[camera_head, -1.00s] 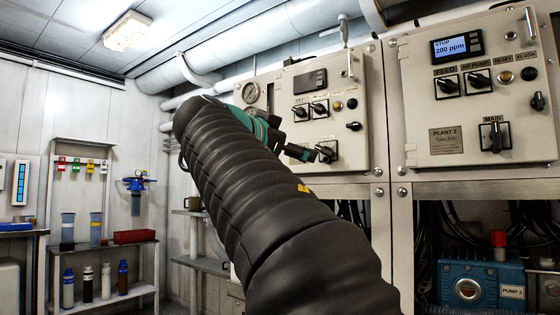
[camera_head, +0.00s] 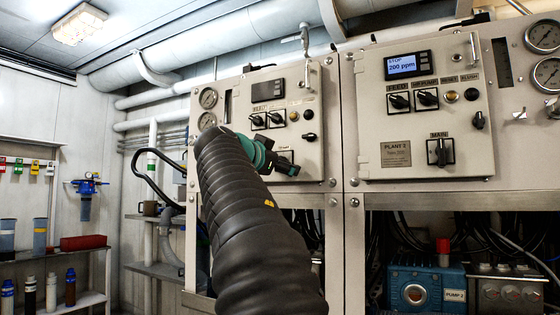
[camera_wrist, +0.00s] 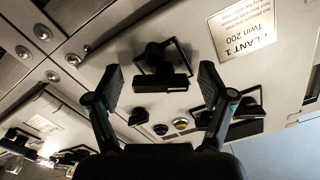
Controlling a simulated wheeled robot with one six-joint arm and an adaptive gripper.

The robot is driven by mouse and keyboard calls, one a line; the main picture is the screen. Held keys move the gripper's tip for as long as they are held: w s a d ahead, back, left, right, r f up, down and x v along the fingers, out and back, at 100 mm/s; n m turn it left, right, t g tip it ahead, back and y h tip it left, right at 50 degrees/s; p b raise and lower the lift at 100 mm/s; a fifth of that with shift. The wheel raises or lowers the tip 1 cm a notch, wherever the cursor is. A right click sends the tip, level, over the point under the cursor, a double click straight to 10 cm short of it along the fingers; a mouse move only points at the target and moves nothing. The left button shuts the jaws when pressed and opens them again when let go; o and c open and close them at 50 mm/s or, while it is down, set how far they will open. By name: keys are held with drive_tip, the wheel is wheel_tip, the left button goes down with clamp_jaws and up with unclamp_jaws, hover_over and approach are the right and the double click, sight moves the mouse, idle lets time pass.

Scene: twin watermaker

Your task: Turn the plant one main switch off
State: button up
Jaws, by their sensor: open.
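The plant one panel (camera_head: 300,145) is the left cream panel in the head view. Its black main switch (camera_wrist: 160,82) shows in the wrist view near the upper middle, below and left of the upside-down PLANT 1 label (camera_wrist: 252,35). My gripper (camera_wrist: 160,92) is open, with one finger on each side of the switch in that picture. I cannot tell whether either finger touches it. In the head view my gripper (camera_head: 275,160) is at the lower part of the plant one panel, and it and my arm partly hide the main switch.
The plant two panel (camera_head: 470,110) stands to the right with a similar main switch (camera_head: 440,152). Smaller knobs (camera_head: 267,119) sit above on the plant one panel. Pressure gauges (camera_head: 208,98) are at its left. A bottle shelf (camera_head: 90,300) is far left.

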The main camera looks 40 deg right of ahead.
drive_tip(key=shift+w+d, duration=0.1)
drive_tip(key=shift+d, duration=0.2)
drive_tip(key=c, duration=1.2)
drive_tip(key=shift+o, duration=0.2)
drive_tip(key=shift+r+n+p, duration=0.1)
drive_tip(key=shift+n+p, duration=0.25)
drive_tip(key=shift+n, duration=2.45)
drive_tip(key=o, duration=1.2)
drive_tip(key=shift+c, duration=0.2)
drive_tip(key=v, duration=1.2)
